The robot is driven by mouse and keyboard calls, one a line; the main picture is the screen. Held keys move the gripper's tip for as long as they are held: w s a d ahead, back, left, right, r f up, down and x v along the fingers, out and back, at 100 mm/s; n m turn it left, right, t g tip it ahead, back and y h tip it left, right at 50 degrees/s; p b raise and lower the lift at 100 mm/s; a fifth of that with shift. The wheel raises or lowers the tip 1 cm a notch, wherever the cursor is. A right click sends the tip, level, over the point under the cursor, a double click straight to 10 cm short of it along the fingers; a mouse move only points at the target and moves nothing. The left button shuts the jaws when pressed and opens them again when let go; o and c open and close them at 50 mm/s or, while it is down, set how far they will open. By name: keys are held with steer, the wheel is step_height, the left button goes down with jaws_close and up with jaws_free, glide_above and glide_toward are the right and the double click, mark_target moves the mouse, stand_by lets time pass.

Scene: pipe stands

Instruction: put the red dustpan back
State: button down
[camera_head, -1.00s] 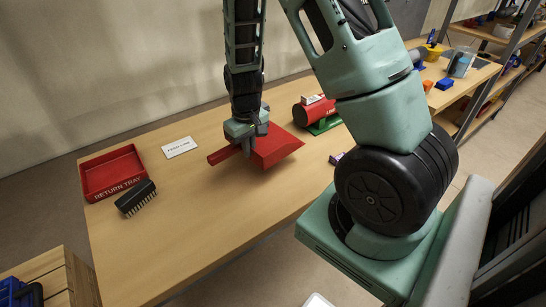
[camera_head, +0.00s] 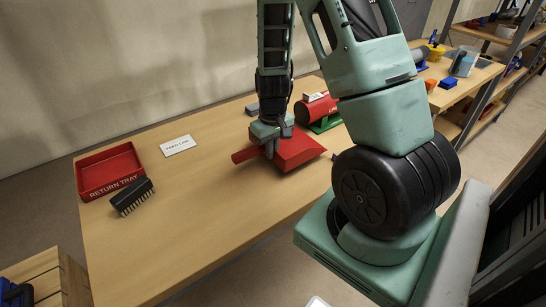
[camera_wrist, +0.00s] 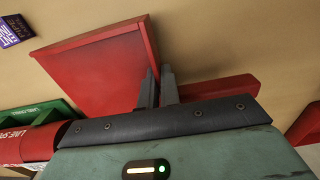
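The red dustpan (camera_head: 300,150) has a wide, flat pan and a straight handle that points left in the head view. My gripper (camera_head: 271,150) is shut on it where the handle meets the pan. In the wrist view, the fingers (camera_wrist: 158,88) stand close together at the dustpan's neck, with the pan (camera_wrist: 100,72) to the left and the handle (camera_wrist: 220,87) to the right. The dustpan is over the middle-right of the table; I cannot tell whether it touches the top. A red tray (camera_head: 112,193) marked RETURN TRAY sits at the table's left end.
A black brush (camera_head: 132,196) lies against the tray's right front corner. A white card (camera_head: 178,145) lies behind. A red cylinder (camera_head: 315,113) on a green stand (camera_head: 326,124) is behind the dustpan. The table (camera_head: 190,220) is clear between tray and dustpan.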

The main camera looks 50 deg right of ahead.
steer(key=shift+f, duration=1.5)
steer(key=shift+f, duration=0.15)
steer(key=c, duration=1.6)
jaws_free()
